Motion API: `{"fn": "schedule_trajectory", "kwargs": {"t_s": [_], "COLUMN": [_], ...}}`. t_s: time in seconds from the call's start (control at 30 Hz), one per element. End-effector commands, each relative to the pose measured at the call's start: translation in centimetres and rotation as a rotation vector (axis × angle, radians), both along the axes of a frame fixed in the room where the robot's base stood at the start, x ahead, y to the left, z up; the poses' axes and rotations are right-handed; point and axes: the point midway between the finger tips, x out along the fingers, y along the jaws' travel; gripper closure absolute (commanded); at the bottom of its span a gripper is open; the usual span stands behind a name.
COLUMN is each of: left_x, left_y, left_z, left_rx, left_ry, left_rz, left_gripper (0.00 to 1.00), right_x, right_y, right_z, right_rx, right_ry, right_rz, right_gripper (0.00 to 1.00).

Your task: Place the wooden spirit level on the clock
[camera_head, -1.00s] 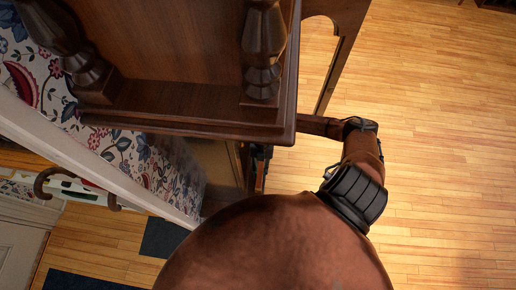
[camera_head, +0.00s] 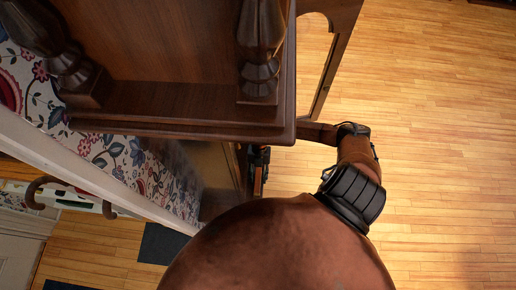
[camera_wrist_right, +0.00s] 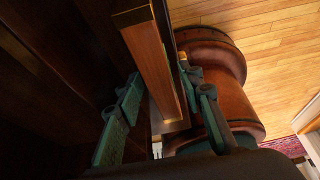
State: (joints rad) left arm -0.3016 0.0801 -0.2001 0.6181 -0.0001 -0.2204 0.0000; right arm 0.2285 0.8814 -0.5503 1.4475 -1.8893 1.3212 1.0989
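The clock is a tall dark-wood case whose hood (camera_head: 190,108), with turned columns, fills the upper left of the head view. My right gripper (camera_head: 258,162) shows as a small dark shape below the hood's right corner, beside the case, partly hidden. In the right wrist view my right gripper (camera_wrist_right: 160,85) has teal-padded fingers on both sides of the wooden spirit level (camera_wrist_right: 155,65), a reddish-brown bar with a dark end, and looks shut on it. My left gripper is not in view.
A wooden frame like an open door (camera_head: 333,60) stands out right of the clock, close to my right arm. A floral-patterned wall (camera_head: 110,155) with a white rail is on the left. Curved brown handles (camera_head: 35,190) show at lower left. The wooden floor (camera_head: 440,140) at right is clear.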

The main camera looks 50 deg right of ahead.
Motion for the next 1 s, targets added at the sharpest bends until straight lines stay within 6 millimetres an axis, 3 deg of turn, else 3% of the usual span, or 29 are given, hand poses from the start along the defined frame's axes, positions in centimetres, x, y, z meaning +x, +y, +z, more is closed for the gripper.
{"fn": "schedule_trajectory", "kwargs": {"t_s": [0.37,0.8,1.0], "left_x": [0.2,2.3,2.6], "left_y": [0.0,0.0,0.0], "left_z": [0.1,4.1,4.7], "left_rx": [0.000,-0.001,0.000], "left_ry": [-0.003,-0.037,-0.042], "left_rz": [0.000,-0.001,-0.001], "left_gripper": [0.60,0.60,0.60], "right_x": [0.0,1.6,1.8], "right_y": [0.0,-1.8,-2.2], "right_z": [0.4,6.3,7.4], "right_rx": [0.000,-0.001,0.000], "right_ry": [0.000,-0.005,0.000], "right_rz": [0.000,-0.001,0.000], "right_gripper": [0.63,0.63,0.63]}}
